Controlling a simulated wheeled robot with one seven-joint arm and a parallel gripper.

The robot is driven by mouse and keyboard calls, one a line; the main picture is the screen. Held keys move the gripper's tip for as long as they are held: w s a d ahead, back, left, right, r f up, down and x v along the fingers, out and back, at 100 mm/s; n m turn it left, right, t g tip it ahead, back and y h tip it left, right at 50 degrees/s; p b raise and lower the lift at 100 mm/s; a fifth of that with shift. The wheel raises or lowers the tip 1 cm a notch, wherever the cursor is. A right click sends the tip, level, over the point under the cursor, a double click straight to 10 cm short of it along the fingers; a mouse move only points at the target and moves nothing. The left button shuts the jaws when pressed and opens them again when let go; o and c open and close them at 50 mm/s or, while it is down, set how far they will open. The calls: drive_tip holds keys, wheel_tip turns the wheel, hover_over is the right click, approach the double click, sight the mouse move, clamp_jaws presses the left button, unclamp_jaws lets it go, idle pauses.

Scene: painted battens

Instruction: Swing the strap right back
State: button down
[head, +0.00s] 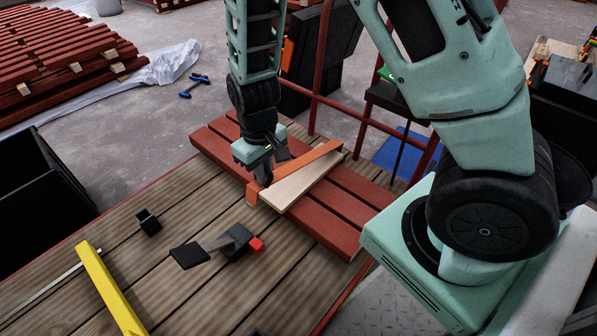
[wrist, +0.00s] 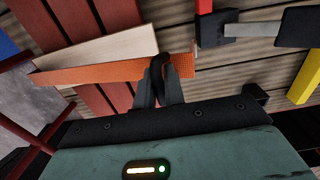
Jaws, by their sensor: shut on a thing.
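The strap appears to be the long orange bar (head: 310,160), which lies across the dark red battens (head: 330,220) on the slatted wooden deck. My gripper (head: 263,178) points down and is shut on the bar near its near-left end. In the wrist view, the fingers (wrist: 160,78) close around the orange bar (wrist: 100,73) near its right end. A pale wooden piece (head: 300,183) lies right beside the bar over the battens, also seen in the wrist view (wrist: 100,50). The bar's far end shows in the head view near a red rail; how it is fixed there is unclear.
A black and grey tool with a red end (head: 235,240), a small black box (head: 148,222) and a yellow bar (head: 108,290) lie on the deck (head: 170,275). Red rails (head: 318,70) stand behind the battens. Stacked red boards (head: 60,60) lie on the floor at the far left.

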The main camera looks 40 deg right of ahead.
drive_tip(key=shift+w+d+r+p, duration=0.15)
drive_tip(key=shift+d+r+p, duration=0.8)
drive_tip(key=shift+r, duration=0.1)
drive_tip(key=shift+d+r, duration=0.1)
